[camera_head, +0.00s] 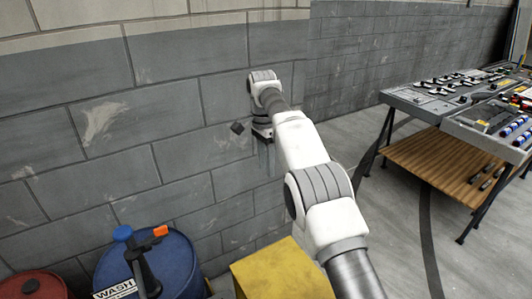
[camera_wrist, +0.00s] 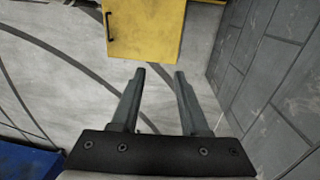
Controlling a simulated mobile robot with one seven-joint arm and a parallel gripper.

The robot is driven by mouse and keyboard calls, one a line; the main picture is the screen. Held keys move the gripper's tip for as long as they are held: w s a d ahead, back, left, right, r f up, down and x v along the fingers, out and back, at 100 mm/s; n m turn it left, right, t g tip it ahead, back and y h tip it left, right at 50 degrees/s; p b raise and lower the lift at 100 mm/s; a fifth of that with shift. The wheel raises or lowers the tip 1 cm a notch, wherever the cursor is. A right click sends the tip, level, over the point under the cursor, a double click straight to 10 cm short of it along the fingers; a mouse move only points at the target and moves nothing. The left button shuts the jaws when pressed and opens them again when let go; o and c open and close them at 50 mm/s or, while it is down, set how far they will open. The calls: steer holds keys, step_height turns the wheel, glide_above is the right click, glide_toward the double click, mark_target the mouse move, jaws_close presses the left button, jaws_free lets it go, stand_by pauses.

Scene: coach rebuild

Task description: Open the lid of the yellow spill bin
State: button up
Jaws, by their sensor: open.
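The yellow spill bin (camera_head: 285,270) stands at the bottom centre of the head view, close to the wall. Its flat yellow top shows there, partly cut off by the frame and partly behind my arm. In the wrist view the yellow bin (camera_wrist: 150,28) is at the top, with a black bar handle (camera_wrist: 109,27) near its left edge. My gripper (camera_wrist: 160,72) is open and empty, its two dark fingers pointing toward the bin with a gap before it. In the head view my gripper is at the arm's far end by the wall, its fingers hard to make out.
A blue drum (camera_head: 165,262) with a dark pump-like item (camera_head: 142,265) on top stands left of the bin. A red drum (camera_head: 35,287) is farther left. The block wall (camera_head: 180,120) runs behind. A tool-covered workbench (camera_head: 440,100) stands at right; grey floor (camera_head: 400,240) between is open.

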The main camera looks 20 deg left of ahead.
steer(key=shift+r+p, duration=0.45)
steer(key=shift+r, duration=0.4)
